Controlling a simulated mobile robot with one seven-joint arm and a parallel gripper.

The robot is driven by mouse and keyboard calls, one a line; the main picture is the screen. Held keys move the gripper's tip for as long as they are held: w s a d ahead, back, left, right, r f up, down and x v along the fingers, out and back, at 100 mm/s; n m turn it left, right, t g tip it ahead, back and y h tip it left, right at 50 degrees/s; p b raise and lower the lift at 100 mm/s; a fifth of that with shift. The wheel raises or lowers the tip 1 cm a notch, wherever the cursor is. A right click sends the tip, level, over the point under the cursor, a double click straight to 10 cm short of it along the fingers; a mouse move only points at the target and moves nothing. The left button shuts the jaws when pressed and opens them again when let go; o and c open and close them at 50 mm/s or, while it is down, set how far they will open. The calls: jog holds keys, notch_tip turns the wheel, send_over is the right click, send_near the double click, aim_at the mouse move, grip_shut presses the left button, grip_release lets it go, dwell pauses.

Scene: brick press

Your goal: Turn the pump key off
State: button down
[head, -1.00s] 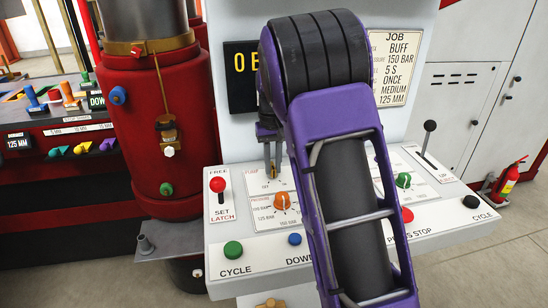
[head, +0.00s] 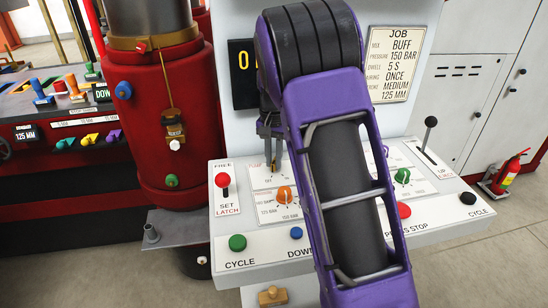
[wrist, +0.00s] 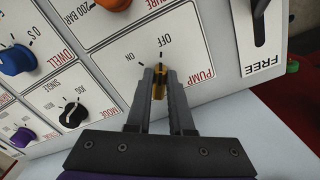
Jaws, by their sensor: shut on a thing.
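The pump key (wrist: 160,84) is a small brass piece on the white PUMP plate (wrist: 193,62), with OFF and ON printed beside it. In the wrist view my gripper (wrist: 161,76) is shut on the key, one grey finger on each side. The fingers hide much of the key. Its tip lies near the OFF side, but its exact setting is hard to tell. In the head view my gripper (head: 270,158) reaches down to the panel at the PUMP plate (head: 256,182), left of my purple arm.
Near the key are the orange pressure knob (head: 285,194), the red set latch lever (head: 222,181), and the green (head: 237,242) and blue (head: 296,233) buttons. The wrist view shows a black mode knob (wrist: 73,114). A red cylinder (head: 165,120) stands left of the panel.

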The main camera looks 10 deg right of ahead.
aim_at(274, 162)
dwell(0.3)
jog(key=c, duration=0.8)
grip_release()
jog(key=shift+r, duration=0.1)
notch_tip(274, 162, up, 17)
jog(key=shift+r, duration=0.15)
